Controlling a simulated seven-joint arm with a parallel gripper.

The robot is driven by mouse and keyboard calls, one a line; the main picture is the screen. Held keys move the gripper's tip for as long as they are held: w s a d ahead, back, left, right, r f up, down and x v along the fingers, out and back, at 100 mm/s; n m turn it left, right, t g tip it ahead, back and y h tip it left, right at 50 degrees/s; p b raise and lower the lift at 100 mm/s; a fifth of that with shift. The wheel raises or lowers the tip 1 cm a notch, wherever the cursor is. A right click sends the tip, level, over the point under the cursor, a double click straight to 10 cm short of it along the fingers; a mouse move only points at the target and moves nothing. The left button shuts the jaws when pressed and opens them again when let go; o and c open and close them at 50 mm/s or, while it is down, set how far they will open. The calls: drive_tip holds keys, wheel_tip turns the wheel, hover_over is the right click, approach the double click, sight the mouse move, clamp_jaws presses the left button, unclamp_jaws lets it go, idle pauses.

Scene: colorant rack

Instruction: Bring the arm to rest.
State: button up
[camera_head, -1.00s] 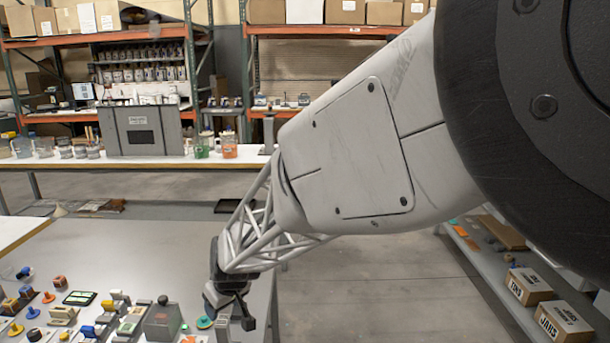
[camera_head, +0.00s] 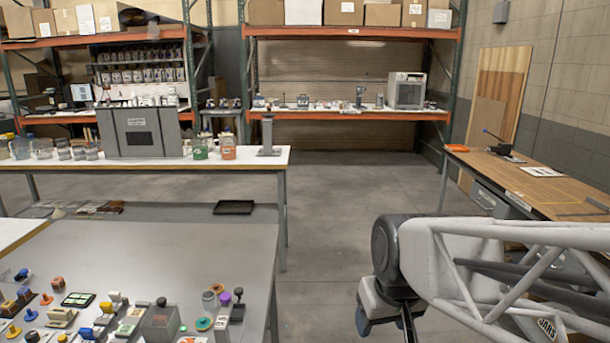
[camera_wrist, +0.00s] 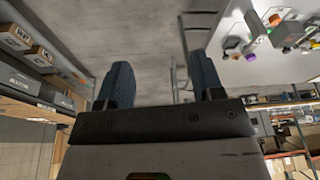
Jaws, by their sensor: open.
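My gripper (camera_head: 388,318) is at the lower right of the head view, over the open floor and to the right of the grey table. Its fingers point down, and part of them is cut off by the bottom edge. In the wrist view my gripper (camera_wrist: 160,85) shows two dark fingers spread apart with bare floor between them. Nothing is held.
The grey table (camera_head: 200,255) at lower left carries stamps, small blocks and a grey box (camera_head: 160,322). A wooden desk (camera_head: 545,190) stands at right. A white bench (camera_head: 240,160) stands behind. Concrete floor (camera_head: 340,215) lies clear between them.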

drive_tip(key=s+d+m, duration=0.2)
drive_tip(key=s+d, duration=0.3)
drive_tip(key=s, duration=0.3)
drive_tip(key=shift+s+d+r+h, duration=0.15)
drive_tip(key=shift+d+h, duration=0.2)
drive_tip(key=shift+h, duration=0.05)
idle(1.7)
